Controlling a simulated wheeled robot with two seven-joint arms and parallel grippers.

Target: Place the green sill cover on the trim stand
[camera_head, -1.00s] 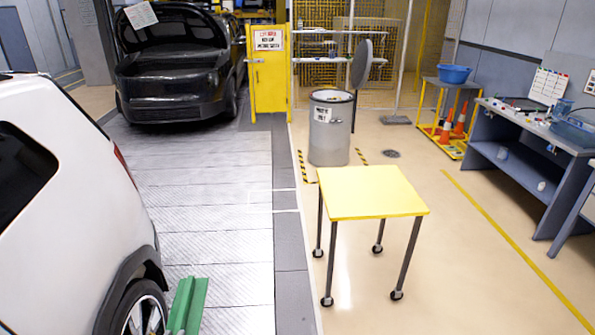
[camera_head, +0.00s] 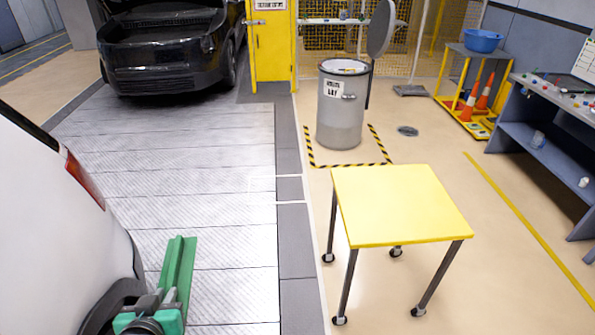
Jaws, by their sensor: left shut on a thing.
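The green sill cover (camera_head: 181,268) is a long green strip at the lower left of the head view, beside the white car. My left gripper (camera_head: 160,298) is shut on its near end and holds it pointing away from me. The near end is partly hidden by the gripper. A yellow-topped table on four wheeled legs, which looks like the trim stand (camera_head: 400,205), stands to the right of the gripper with a bare top. The gripper and cover are apart from it. My right gripper does not show.
The white car (camera_head: 50,210) is close on the left. A grey drum (camera_head: 342,105) stands behind the stand inside striped floor tape. A black car (camera_head: 165,50) is at the back. A workbench (camera_head: 545,140) is at the right. The floor between cover and stand is clear.

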